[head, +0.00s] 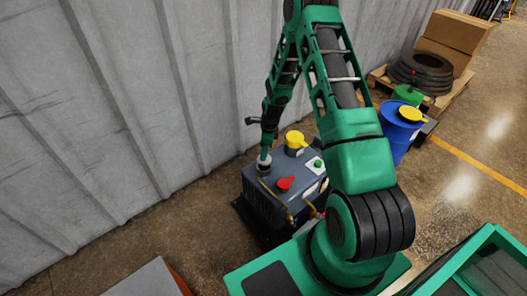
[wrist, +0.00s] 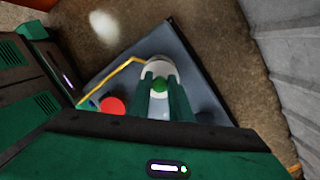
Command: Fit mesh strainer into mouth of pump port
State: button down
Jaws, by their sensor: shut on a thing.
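The pump (head: 282,187) is a dark blue-grey box on the floor by the wall. My gripper (head: 265,152) is over this port, pointing down. In the wrist view its green fingers (wrist: 160,92) are shut on a small piece with a round green knob (wrist: 159,86), which I take as the mesh strainer. Its mesh is hidden, and I cannot tell whether it sits inside the mouth.
The pump top carries a red knob (head: 285,184), a yellow cap (head: 295,140) and a green button (head: 317,163). A corrugated wall (head: 120,120) stands close behind. A blue drum (head: 400,130) and a pallet with tyres (head: 420,72) and boxes are at right.

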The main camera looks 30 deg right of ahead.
jog(key=shift+f, duration=1.95)
jog(key=shift+f, duration=0.2)
jog(key=c, duration=1.5)
grip_release()
jog(key=shift+c, duration=0.2)
jog(key=shift+r, duration=0.1)
jog(key=r, duration=0.6)
jog(key=d+r, duration=0.1)
jog(key=r, duration=0.3)
jog(key=shift+s+d, duration=0.1)
jog(key=shift+s, duration=0.1)
jog(key=shift+r, duration=0.2)
